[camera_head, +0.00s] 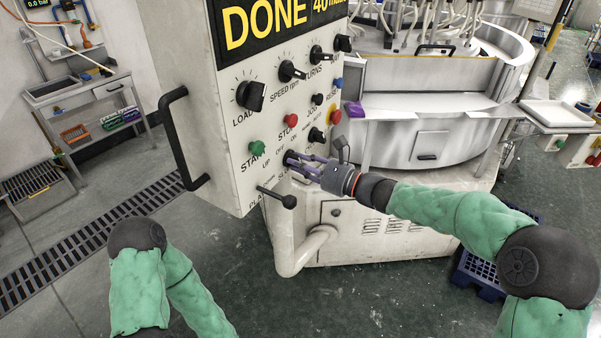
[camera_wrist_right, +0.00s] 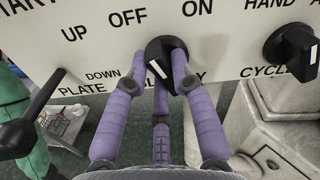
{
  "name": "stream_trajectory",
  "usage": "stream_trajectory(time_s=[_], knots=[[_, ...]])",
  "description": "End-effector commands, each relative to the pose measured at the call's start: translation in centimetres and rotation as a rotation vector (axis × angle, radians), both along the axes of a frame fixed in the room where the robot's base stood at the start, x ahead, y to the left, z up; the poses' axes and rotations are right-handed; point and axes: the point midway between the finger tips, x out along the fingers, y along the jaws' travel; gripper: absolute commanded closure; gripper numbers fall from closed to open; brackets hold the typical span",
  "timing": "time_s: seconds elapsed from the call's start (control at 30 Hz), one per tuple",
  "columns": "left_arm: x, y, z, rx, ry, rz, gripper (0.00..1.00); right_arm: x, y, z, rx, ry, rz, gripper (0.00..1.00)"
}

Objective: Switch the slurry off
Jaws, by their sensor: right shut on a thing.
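The slurry switch is a black rotary knob (camera_wrist_right: 168,62) with a white mark, below the words OFF and ON on the pale control panel (camera_wrist_right: 100,35). Its white mark sits on the left side of the knob and slants up and left, toward OFF. My right gripper (camera_wrist_right: 160,75), with purple fingers, is shut on this knob, one finger at each side and a third below. In the head view, my right gripper (camera_head: 293,160) reaches the panel from the right, and its fingers mostly hide the knob. My left arm shows at lower left, but its gripper is out of view.
A black handle (camera_head: 180,140) is on the cabinet's left side.

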Motion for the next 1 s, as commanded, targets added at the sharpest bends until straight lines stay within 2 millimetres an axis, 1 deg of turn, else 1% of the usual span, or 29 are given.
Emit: stream_trajectory(time_s=[0.03,0.23,0.8,0.83,0.87,0.9,1.0], knots=[[0.0,0.0,-0.7,0.0,0.0,0.0,0.6,0.0,0.0,-0.3,-0.013,-0.022,0.0,1.0],[0.0,0.0,-1.6,0.0,0.0,0.0,0.6,0.0,0.0,-0.2,-0.046,-0.079,0.0,1.0],[0.0,0.0,-1.8,0.0,0.0,0.0,0.6,0.0,0.0,-0.1,-0.062,-0.103,-0.001,1.0],[0.0,0.0,-1.8,0.0,0.0,0.0,0.6,0.0,0.0,-0.1,-0.062,-0.103,-0.001,0.67],[0.0,0.0,-1.8,0.0,0.0,0.0,0.6,0.0,0.0,-0.1,-0.062,-0.103,-0.001,0.58],[0.0,0.0,-1.9,0.0,0.0,0.0,0.6,0.0,0.0,-0.1,-0.061,-0.103,0.0,0.51],[0.0,0.0,-1.9,0.0,0.0,0.0,0.6,0.0,0.0,-0.1,-0.061,-0.102,0.0,0.51]])
